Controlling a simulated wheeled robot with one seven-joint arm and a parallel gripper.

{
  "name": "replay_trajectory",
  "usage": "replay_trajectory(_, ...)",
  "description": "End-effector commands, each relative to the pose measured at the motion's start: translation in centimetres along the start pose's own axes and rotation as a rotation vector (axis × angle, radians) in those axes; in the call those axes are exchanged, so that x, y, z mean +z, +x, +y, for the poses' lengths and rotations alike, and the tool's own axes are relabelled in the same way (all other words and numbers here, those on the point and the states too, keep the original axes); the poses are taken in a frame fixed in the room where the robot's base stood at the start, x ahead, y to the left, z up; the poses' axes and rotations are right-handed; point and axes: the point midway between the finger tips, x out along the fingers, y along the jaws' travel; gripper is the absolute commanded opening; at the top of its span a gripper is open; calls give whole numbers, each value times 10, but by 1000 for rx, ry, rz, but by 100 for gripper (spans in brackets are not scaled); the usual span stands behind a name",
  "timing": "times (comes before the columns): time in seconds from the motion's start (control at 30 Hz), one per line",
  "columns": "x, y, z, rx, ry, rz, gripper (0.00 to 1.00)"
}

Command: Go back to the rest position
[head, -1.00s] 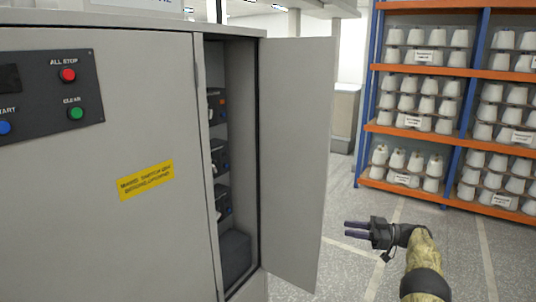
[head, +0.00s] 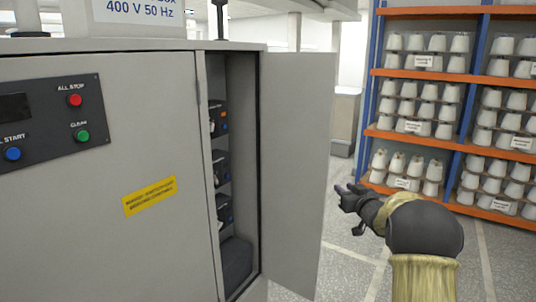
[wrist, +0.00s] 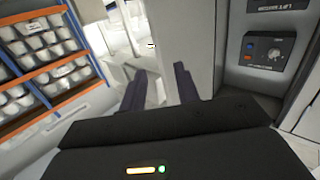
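My gripper (head: 348,197) is in the head view, just right of the open cabinet door (head: 296,170), seen partly from behind with my arm bent in front of it. In the wrist view my gripper (wrist: 160,85) shows two dark fingers standing apart with nothing between them. The grey cabinet (head: 95,225) fills the left of the head view. Its door stands open, with dark units (head: 222,165) on shelves inside.
The cabinet front carries a panel with a red button (head: 75,100), a green button (head: 82,136) and a blue button (head: 13,154). An orange and blue rack (head: 408,137) of white bobbins stands at the back right. Open floor (head: 345,270) lies between door and rack.

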Motion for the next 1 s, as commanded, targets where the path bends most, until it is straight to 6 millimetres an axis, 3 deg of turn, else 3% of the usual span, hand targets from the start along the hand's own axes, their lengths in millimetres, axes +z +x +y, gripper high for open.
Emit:
replay_trajectory(0.07, -1, -20, -11, 73, 17, -91, 32)
replay_trajectory(0.27, 30, -90, -44, 216, 60, -385, 32)
replay_trajectory(0.6, 95, -263, -133, 256, 127, -939, 32)
replay_trajectory(0.8, 119, -359, -181, 203, 162, -1197, 32)
replay_trajectory(0.9, 125, -384, -193, 184, 173, -1264, 32)
replay_trajectory(1.0, 127, -392, -197, 177, 176, -1287, 32)
